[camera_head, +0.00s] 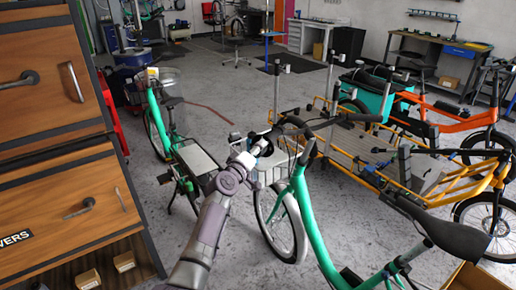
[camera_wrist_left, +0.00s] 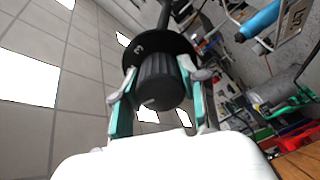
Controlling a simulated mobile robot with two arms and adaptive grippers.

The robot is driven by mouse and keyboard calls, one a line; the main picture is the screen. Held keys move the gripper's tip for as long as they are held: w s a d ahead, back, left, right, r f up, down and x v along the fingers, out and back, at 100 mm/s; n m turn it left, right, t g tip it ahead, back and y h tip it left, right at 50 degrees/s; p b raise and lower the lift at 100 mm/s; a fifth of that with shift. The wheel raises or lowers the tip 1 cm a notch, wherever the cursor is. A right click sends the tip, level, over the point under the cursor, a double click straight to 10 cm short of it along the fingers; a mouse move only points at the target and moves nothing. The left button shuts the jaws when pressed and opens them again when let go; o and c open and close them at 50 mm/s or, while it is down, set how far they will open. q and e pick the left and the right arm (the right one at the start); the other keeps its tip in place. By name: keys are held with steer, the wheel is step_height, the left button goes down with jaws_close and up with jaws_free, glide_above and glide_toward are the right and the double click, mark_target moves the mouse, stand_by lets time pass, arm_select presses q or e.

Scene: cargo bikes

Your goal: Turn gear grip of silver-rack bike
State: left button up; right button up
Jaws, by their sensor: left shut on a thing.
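The gear grip (camera_wrist_left: 158,80) is a black ribbed cylinder in the left wrist view, with a black disc (camera_wrist_left: 150,50) marked "3" behind it. My left gripper (camera_wrist_left: 160,95) has its teal-padded fingers on both sides of the grip and is shut on it. In the head view my left gripper (camera_head: 258,148) is at the left handlebar end of the near green bike (camera_head: 318,215). A silver rack (camera_head: 277,168) shows at that bike's front, partly hidden behind my gripper. The exact grip contact is too small to tell in the head view. My right gripper is not in view.
Another green bike (camera_head: 160,125) stands at the left behind my arm. A yellow cargo bike (camera_head: 420,180) and an orange bike (camera_head: 450,125) stand at the right. A wooden drawer cabinet (camera_head: 60,150) is close on the left.

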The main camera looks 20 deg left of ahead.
arm_select(q)
steer(key=shift+n+p, duration=0.5)
steer(key=shift+n, duration=1)
steer(key=o, duration=1.1)
steer(key=shift+o, duration=0.2)
steer(key=shift+s, duration=0.1)
steer(key=s+a, duration=0.2)
steer(key=s, duration=0.9)
steer(key=shift+s+r, duration=0.2)
steer(key=shift+s, duration=0.15)
steer(key=shift+a, duration=0.1)
